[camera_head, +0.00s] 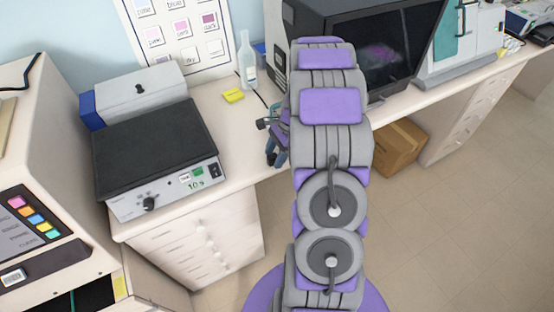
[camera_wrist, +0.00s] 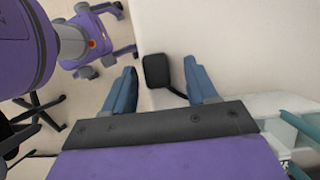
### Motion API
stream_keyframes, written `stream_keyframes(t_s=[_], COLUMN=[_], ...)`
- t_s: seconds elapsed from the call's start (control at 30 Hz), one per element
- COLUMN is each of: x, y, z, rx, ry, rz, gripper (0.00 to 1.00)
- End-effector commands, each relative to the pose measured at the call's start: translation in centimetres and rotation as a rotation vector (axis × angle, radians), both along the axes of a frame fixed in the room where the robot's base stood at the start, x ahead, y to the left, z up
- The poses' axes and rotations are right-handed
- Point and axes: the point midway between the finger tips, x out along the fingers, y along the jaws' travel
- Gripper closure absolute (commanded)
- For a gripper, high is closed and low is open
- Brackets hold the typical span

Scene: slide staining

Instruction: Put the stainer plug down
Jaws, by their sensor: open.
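In the wrist view, a black, flat, rounded block with a dark cord-like strip (camera_wrist: 157,71) looks like the stainer plug. It shows against the pale countertop, between and just past the fingertips. My gripper (camera_wrist: 160,66) is open, with one blue finger to each side of the block and a visible gap on both sides. In the head view my gripper (camera_head: 275,152) is at the bench's front edge, partly hidden behind my arm. I cannot make out the plug clearly there.
A grey device with a black top (camera_head: 155,148) stands left of my gripper. A large dark screen (camera_head: 388,48) stands to the right. A cardboard box (camera_head: 400,147) is on the floor.

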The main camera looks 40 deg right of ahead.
Motion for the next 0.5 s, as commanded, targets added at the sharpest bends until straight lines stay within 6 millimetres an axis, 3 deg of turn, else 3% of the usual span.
stream_keyframes(t_s=[0.1,0.27,0.5], x=[0.1,0.1,0.1], y=[0.3,-0.8,-1.7], z=[-0.8,-1.1,-1.4], rx=[-0.002,0.013,0.017], ry=[-0.002,-0.001,-0.002], rz=[0.002,0.002,0.000], gripper=[0.43,0.43,0.64])
